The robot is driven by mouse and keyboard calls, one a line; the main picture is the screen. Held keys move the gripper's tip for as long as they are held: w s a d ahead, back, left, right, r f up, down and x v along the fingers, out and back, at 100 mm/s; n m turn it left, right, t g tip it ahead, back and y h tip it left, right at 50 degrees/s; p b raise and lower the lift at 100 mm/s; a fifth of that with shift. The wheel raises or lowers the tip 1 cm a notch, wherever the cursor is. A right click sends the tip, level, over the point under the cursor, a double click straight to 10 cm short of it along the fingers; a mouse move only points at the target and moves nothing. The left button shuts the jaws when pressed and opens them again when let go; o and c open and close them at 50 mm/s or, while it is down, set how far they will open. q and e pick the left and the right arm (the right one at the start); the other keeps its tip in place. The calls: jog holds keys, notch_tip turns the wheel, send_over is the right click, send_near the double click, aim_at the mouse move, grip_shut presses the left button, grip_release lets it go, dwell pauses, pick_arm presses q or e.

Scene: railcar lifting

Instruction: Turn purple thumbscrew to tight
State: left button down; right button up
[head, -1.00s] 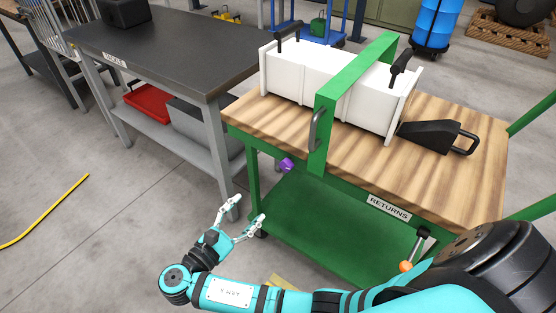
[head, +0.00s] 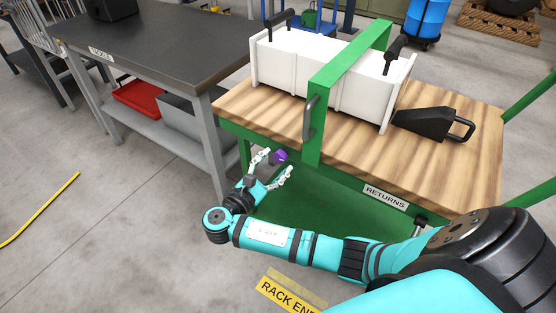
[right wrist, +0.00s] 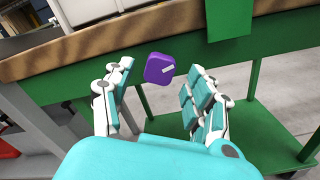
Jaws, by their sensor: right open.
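The purple thumbscrew (head: 280,157) sits on the green frame of the cart, below the wooden top's front edge, left of the green upright. In the right wrist view the thumbscrew (right wrist: 159,68) is a rounded purple knob with a white mark pointing to the right. My right gripper (head: 278,162) is open, its fingers pointing at the thumbscrew. In the right wrist view the fingers of the right gripper (right wrist: 158,84) stand to either side and short of the knob, with no visible contact. My left gripper is not in view.
The green cart (head: 230,126) has a wooden top holding a white case (head: 315,72) under a green bar (head: 345,62), and a black wedge (head: 425,122). A lower green shelf (head: 310,205) lies beneath. A grey table (head: 160,45) stands left. The floor at left is mostly open.

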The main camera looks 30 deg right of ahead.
jog(key=shift+x, duration=1)
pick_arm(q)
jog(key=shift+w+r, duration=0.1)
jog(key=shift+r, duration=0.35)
pick_arm(e)
jog(key=shift+w+d, duration=0.1)
jog(key=shift+d, duration=0.1)
jog(key=c, duration=1.2)
jog(key=shift+o, duration=0.2)
jog(key=shift+m+p, duration=0.8)
jog(key=shift+p, duration=0.1)
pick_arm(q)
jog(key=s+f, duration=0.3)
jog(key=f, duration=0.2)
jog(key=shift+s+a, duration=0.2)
pick_arm(e)
jog(key=o, duration=1.2)
jog(key=shift+c, duration=0.2)
